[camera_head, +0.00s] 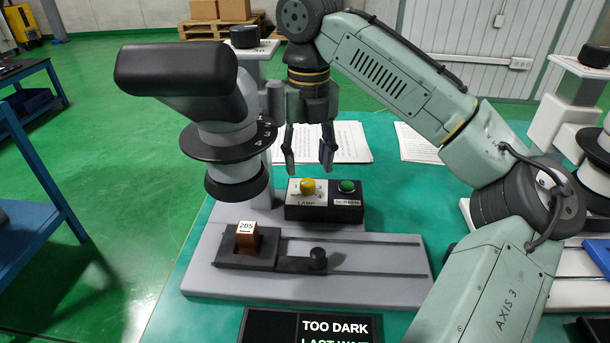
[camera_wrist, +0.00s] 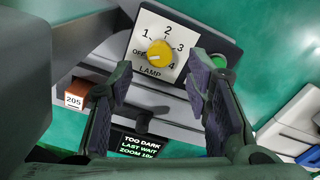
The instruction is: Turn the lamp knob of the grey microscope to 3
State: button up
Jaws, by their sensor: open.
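The grey microscope (camera_head: 365,289) stands on the green table, with a black eyepiece head at upper left. Its yellow lamp knob (camera_head: 308,185) sits on a white dial plate on a black control box. In the wrist view, the knob (camera_wrist: 160,53) is ringed by OFF, 1, 2, 3 and 4.
A green screen button (camera_head: 347,186) sits right of the knob. A display (camera_head: 310,328) in front reads TOO DARK. A specimen block marked 205 (camera_head: 248,240) sits on the stage. Paper sheets (camera_head: 350,142) lie behind. A white microscope (camera_head: 560,120) stands at right.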

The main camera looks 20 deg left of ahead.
aim_at(307, 182)
jog(key=shift+f, duration=2.3)
jog(key=shift+c, duration=0.2)
grip_shut()
